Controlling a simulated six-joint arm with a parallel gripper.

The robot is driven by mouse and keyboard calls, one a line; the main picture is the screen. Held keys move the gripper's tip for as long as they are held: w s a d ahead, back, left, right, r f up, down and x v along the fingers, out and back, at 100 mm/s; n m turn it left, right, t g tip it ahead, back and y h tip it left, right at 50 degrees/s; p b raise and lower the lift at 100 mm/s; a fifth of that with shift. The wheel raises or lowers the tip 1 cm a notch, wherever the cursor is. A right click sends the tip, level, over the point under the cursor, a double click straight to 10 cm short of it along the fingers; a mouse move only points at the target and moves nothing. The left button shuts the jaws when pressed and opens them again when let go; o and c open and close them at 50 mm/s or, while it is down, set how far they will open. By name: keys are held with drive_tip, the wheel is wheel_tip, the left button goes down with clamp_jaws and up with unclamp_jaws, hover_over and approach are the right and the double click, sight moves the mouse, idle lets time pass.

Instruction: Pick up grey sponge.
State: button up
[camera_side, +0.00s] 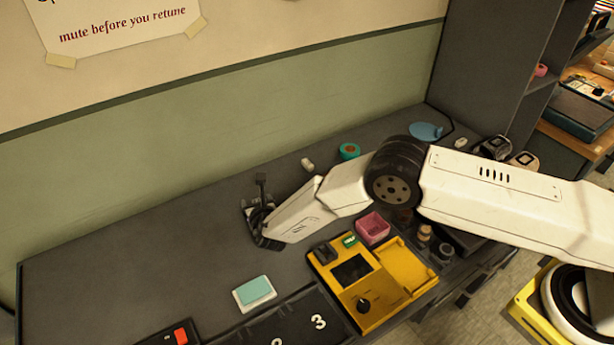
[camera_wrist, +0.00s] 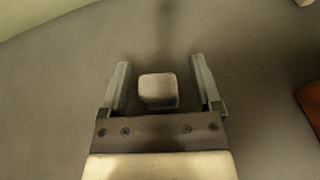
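A small pale grey block, which looks like the grey sponge (camera_wrist: 158,91), lies on the grey tabletop in the wrist view. It sits between the two spread fingers of my gripper (camera_wrist: 159,64), with a gap on each side. The fingers do not touch it. In the side view my gripper (camera_side: 258,222) is low over the table near the green wall. I cannot make out the sponge there; the gripper and wrist seem to hide it.
A yellow device (camera_side: 372,282) and a pink open box (camera_side: 373,228) stand right of my wrist. A teal-topped white block (camera_side: 255,292) lies nearer the front. A green-and-orange roll (camera_side: 349,151) and a small white piece (camera_side: 307,164) lie behind.

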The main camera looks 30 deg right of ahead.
clamp_jaws()
drive_tip(key=shift+r, duration=0.15)
drive_tip(key=shift+r, duration=1.55)
drive_tip(key=s+d+r, duration=0.2)
drive_tip(key=s+r, duration=0.2)
drive_tip(key=s, duration=0.2)
drive_tip(key=s+d+r, duration=0.2)
drive_tip(key=s+r, duration=0.3)
drive_tip(key=s, duration=0.2)
drive_tip(key=shift+d+r, duration=0.25)
drive_tip(key=shift+r, duration=0.05)
drive_tip(key=shift+s, duration=0.1)
